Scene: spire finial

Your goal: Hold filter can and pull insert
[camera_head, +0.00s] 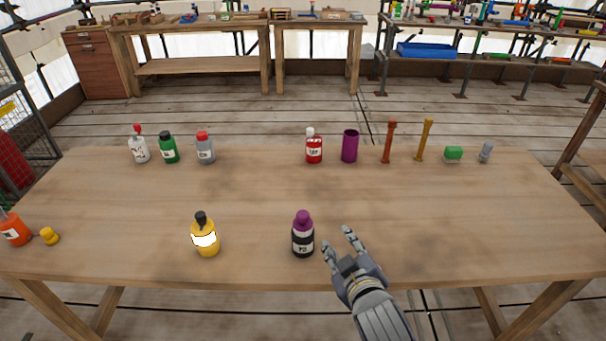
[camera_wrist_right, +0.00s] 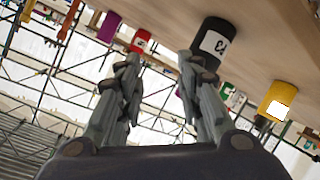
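A black can with a white label (camera_head: 303,243) and a purple top (camera_head: 303,218) stands upright near the front edge of the table, and this may be the filter can with its insert. My right gripper (camera_head: 337,240) is just right of it, fingers spread and empty, apart from the can. In the right wrist view the gripper (camera_wrist_right: 160,58) is open, with the black can (camera_wrist_right: 213,45) beyond one finger. That finger partly hides the purple part. My left gripper is not in view.
A yellow bottle (camera_head: 206,242) stands left of the black can. An orange bottle (camera_head: 14,229) and a yellow knob (camera_head: 49,236) are at the far left. Along the back stand several bottles, a purple cylinder (camera_head: 350,146) and two tall posts. The table's middle is clear.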

